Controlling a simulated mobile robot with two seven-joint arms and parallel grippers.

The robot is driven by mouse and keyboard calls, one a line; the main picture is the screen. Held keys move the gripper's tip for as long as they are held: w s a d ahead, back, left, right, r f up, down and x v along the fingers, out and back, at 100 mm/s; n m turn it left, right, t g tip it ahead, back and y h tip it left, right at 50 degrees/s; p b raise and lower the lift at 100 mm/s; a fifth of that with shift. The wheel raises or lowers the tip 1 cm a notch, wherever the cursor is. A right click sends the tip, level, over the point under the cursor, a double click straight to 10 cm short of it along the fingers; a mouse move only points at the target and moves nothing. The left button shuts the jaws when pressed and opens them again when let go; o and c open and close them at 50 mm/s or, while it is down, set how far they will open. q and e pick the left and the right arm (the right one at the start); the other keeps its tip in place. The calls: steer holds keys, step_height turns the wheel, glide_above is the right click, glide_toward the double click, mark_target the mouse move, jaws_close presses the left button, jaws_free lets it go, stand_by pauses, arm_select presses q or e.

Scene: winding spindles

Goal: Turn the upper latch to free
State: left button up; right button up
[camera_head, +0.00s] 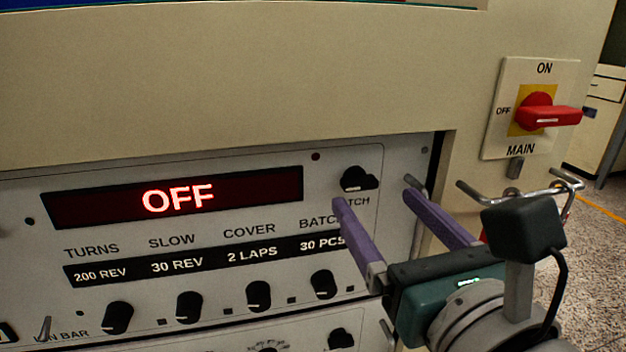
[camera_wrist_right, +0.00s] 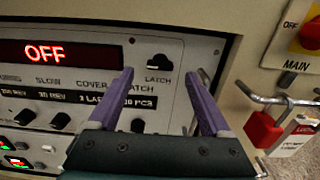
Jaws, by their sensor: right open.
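The upper latch (camera_head: 358,179) is a black knob at the upper right of the grey control panel. Its label is partly hidden in the head view by my right gripper's finger. In the right wrist view the latch (camera_wrist_right: 159,62) shows whole above the word LATCH. My right gripper (camera_head: 373,198) has two purple fingers, spread apart and empty. In the right wrist view the fingertips (camera_wrist_right: 160,75) lie to the left and right of the latch in the picture; I see no contact. A similar knob (camera_head: 341,338) sits lower on the panel. My left gripper is out of view.
A red display (camera_head: 178,198) reads OFF, with several black knobs below it. A red main switch (camera_head: 548,115) points toward the right. A metal hasp (camera_head: 530,188) sticks out below it, with a red padlock (camera_wrist_right: 263,130) and tag to the right of my gripper.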

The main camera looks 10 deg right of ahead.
mark_target(363, 185)
steer(key=shift+w, duration=2.25)
steer(key=shift+c, duration=0.4)
jaws_close()
